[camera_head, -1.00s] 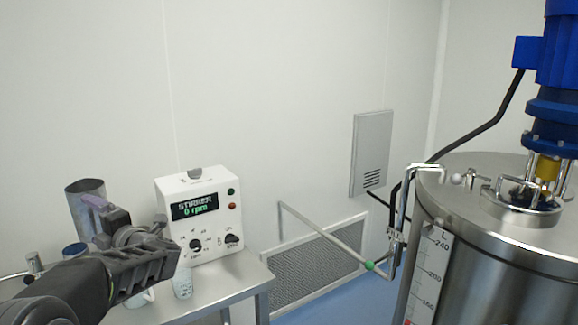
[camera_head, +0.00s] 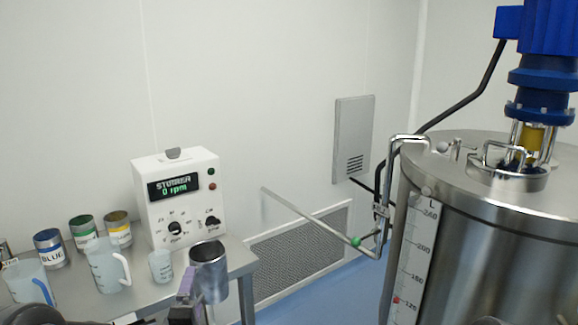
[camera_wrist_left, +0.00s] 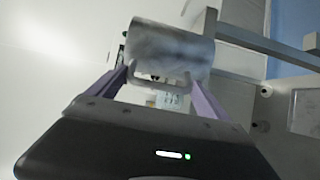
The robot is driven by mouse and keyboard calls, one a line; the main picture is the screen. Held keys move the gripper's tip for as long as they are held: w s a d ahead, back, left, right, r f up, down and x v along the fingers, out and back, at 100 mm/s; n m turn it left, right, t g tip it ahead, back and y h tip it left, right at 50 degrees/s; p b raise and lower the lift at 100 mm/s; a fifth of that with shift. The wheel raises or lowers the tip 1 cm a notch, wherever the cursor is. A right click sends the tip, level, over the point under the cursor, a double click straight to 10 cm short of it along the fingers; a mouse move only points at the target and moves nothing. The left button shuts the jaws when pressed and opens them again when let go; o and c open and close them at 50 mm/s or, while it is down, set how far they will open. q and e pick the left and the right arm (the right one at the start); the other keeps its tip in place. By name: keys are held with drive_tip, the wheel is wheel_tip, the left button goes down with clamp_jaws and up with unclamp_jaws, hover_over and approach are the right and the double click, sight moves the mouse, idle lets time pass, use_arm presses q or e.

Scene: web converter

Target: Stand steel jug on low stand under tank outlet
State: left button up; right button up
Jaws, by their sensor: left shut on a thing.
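The steel jug (camera_head: 210,274) is a grey metal cylinder, roughly upright, in front of the bench's right end in the head view. My left gripper (camera_head: 187,290) is at its left side. In the left wrist view the jug (camera_wrist_left: 172,45) lies across the fingertips, and my left gripper (camera_wrist_left: 160,78) is shut on its handle. The steel tank (camera_head: 490,250) stands at the right, with a level scale on its front. Its outlet and the low stand are not in view. My right gripper is not in view.
The steel bench (camera_head: 240,262) holds the stirrer control box (camera_head: 180,198), several paint cans, a white jug (camera_head: 107,265) and a small beaker (camera_head: 161,266). A bent pipe with a green knob (camera_head: 356,242) sits between bench and tank. Blue floor (camera_head: 352,262) shows there.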

use_arm(q)
drive_tip(key=s+d+f+m+h+b, duration=0.1)
drive_tip(key=s+d+f+b, duration=0.2)
drive_tip(key=f, duration=0.6)
drive_tip(key=shift+f+h, duration=0.3)
drive_tip(key=shift+h, duration=0.1)
drive_tip(key=shift+a, duration=0.1)
drive_tip(key=shift+w, duration=0.1)
